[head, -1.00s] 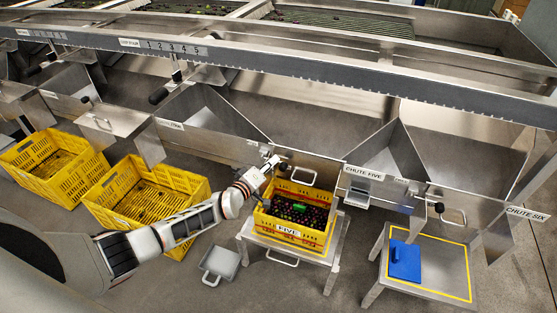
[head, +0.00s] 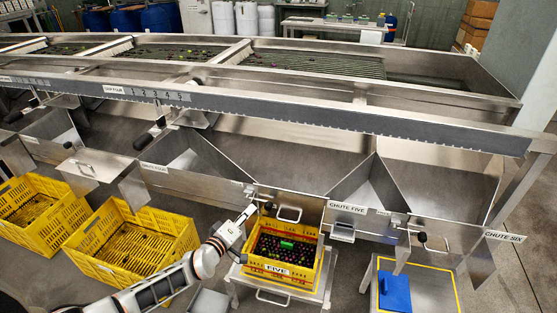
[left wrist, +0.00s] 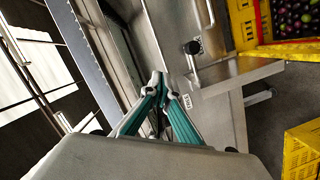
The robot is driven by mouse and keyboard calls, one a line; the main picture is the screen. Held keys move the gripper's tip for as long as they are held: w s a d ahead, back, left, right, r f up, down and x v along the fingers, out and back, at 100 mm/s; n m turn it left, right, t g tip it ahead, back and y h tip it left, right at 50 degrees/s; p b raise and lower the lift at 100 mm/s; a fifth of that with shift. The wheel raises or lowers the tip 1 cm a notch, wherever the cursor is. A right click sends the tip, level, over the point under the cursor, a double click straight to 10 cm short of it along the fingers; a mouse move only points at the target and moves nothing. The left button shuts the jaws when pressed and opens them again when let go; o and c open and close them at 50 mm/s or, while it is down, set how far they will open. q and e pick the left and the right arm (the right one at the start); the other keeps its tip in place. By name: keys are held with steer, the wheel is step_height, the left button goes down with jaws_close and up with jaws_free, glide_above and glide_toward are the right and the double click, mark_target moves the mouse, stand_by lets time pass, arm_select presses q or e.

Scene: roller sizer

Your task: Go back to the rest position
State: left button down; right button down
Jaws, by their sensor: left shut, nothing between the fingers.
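My left gripper (head: 248,213) is in the head view, at the left edge of the yellow crate labelled FIVE, in front of the steel chute wall. In the left wrist view its teal fingers (left wrist: 163,85) meet at the tips with nothing between them. The FIVE crate (head: 283,271) stands on a steel stand and holds dark fruit and a small green item. Part of this crate (left wrist: 297,50) shows at the upper right of the left wrist view. My right gripper is not in view.
Two yellow crates (head: 170,262) stand on the floor at the left. A blue item (head: 395,292) lies on a yellow-outlined stand (head: 430,284) at the right. Steel chutes (head: 345,208) with handles hang just beyond the crate. A ruled rail (head: 300,108) crosses above.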

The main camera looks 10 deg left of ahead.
arm_select(q)
steer(key=s+d+f+m+g, duration=0.1)
steer(key=s+m, duration=0.3)
steer(key=s, duration=0.6)
steer(key=s+d+f+m+g, duration=0.2)
steer(key=s+m, duration=0.3)
steer(key=s, duration=0.6)
steer(key=s+d+f+m+g+y, duration=0.1)
steer(key=s+d+f+m+g, duration=0.1)
steer(key=s, duration=0.9)
steer(key=d+f+m, duration=0.1)
steer(key=m, duration=0.1)
steer(key=shift+d+f+m, duration=0.2)
steer(key=shift+f+m, duration=0.05)
steer(key=shift+m, duration=0.05)
steer(key=shift+s, duration=0.1)
